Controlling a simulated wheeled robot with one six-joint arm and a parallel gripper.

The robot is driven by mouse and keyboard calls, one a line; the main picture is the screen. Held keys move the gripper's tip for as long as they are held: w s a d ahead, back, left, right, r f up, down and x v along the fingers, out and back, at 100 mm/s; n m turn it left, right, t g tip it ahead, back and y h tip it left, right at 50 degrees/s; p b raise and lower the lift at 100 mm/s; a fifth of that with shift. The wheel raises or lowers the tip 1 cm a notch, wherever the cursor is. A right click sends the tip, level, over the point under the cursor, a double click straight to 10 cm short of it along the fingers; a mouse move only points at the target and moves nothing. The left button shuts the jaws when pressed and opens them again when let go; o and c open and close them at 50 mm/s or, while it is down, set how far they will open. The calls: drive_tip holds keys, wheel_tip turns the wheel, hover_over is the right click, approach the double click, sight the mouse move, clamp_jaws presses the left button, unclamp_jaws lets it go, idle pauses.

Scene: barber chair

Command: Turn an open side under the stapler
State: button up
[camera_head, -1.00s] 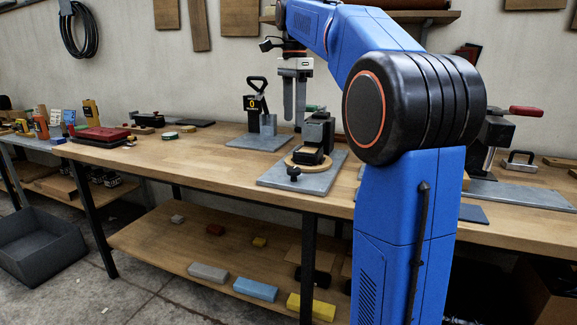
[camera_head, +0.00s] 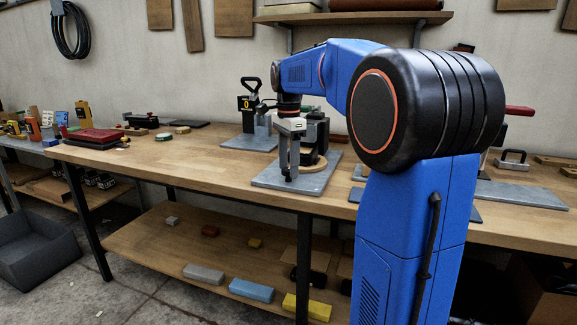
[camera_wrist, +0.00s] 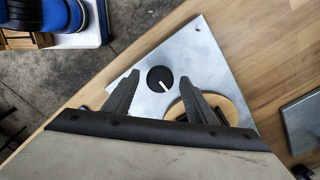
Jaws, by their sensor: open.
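The black stapler (camera_head: 318,130) stands on a grey metal plate (camera_head: 268,180) on the bench. A light wooden disc (camera_head: 322,161) lies at its foot, partly hidden by my gripper. My gripper (camera_head: 288,172) is open and points down over the front of the plate. In the wrist view, a round black knob (camera_wrist: 160,79) with a white mark shows between the spread fingertips (camera_wrist: 160,74). I cannot tell whether they touch it. The wooden disc (camera_wrist: 236,108) is partly behind the right finger there. What lies under the stapler's head is hidden.
A second grey plate (camera_head: 245,142) with a black-handled tool (camera_head: 249,100) stands behind and left. A red case (camera_head: 97,135) lies farther left. Another plate (camera_head: 515,193) is at the right. The bench's front left (camera_head: 190,155) is clear.

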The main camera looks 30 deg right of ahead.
drive_tip(key=shift+f, duration=0.2)
drive_tip(key=c, duration=1.1)
drive_tip(key=shift+o, duration=0.2)
drive_tip(key=shift+n, duration=0.3)
